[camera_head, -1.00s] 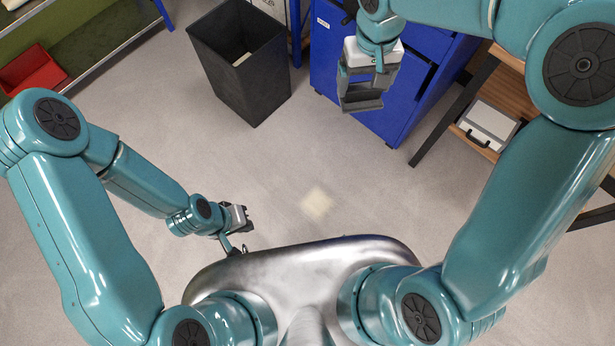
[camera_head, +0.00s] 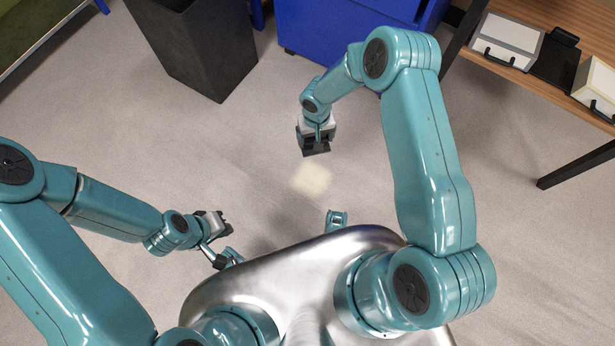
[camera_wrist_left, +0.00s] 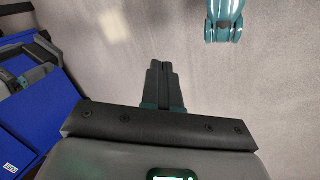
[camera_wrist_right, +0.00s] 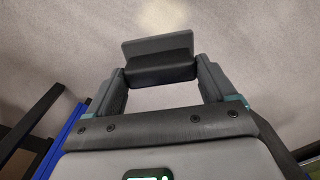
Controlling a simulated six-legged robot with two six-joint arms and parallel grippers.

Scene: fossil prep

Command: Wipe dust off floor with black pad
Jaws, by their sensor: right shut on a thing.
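A pale, squarish dust patch (camera_head: 311,179) lies on the grey floor in front of my body in the head view. My right gripper (camera_head: 314,143) is just beyond the patch, low over the floor, with the black pad (camera_head: 316,150) at its tip. In the right wrist view the pad (camera_wrist_right: 158,72) sits between the two fingers, with a flat grey plate on its far side. I cannot tell whether the pad touches the floor. My left gripper (camera_head: 222,224) is to the left of the patch. Its fingers (camera_wrist_left: 165,85) are together and empty in the left wrist view.
A black bin (camera_head: 195,50) stands at the upper left. A blue cabinet (camera_head: 330,28) is at the top. A wooden table (camera_head: 510,75) with cases (camera_head: 500,35) is at the upper right, its dark leg (camera_head: 575,167) reaching the floor. The floor around the patch is clear.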

